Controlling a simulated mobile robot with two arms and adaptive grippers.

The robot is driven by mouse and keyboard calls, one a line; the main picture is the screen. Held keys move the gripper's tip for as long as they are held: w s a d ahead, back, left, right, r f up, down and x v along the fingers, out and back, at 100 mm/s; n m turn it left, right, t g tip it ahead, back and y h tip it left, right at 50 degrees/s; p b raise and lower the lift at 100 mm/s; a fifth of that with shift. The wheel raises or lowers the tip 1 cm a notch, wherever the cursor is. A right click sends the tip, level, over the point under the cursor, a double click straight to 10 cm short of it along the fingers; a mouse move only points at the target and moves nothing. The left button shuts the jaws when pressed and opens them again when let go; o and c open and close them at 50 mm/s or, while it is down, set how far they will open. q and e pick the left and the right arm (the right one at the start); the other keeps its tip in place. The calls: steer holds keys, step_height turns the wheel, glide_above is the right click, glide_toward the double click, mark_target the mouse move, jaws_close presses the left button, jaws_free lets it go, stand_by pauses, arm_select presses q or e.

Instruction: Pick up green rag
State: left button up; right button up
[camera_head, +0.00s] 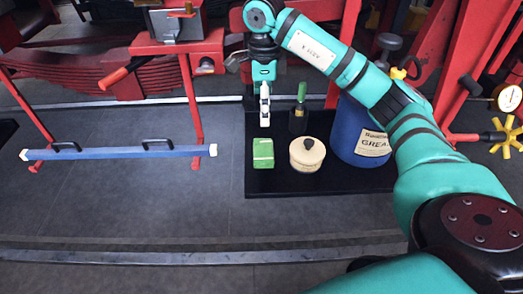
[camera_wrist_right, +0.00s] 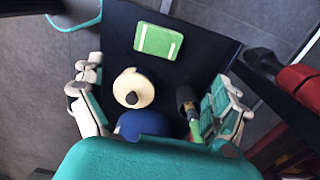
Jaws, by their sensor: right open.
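The green rag (camera_head: 263,153) is a small folded block with light stripes, lying on a black mat (camera_head: 330,184). It also shows near the top middle of the right wrist view (camera_wrist_right: 158,40). My right gripper (camera_head: 265,117) points down from above, just behind the rag in the head view, apart from it. In the right wrist view its fingers are spread wide with nothing held between them, and the rag lies beyond them. My left gripper is in neither view.
A blue grease drum (camera_head: 358,130) stands further right. A blue bar with handles (camera_head: 120,153) is at left. Red framework surrounds the back.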

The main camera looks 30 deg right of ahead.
steer(key=p, duration=0.3)
glide_above(263, 149)
step_height(263, 149, down, 11)
steer(key=shift+r, duration=0.1)
steer(key=shift+s+f, duration=0.1)
steer(key=shift+f, duration=0.45)
step_height(263, 149, down, 4)
steer(key=shift+s+r+p, duration=0.1)
steer(key=shift+r+p, duration=0.05)
steer(key=shift+p, duration=0.85)
steer(key=shift+f, duration=0.45)
steer(key=c, duration=0.9)
steer(key=shift+r, duration=0.1)
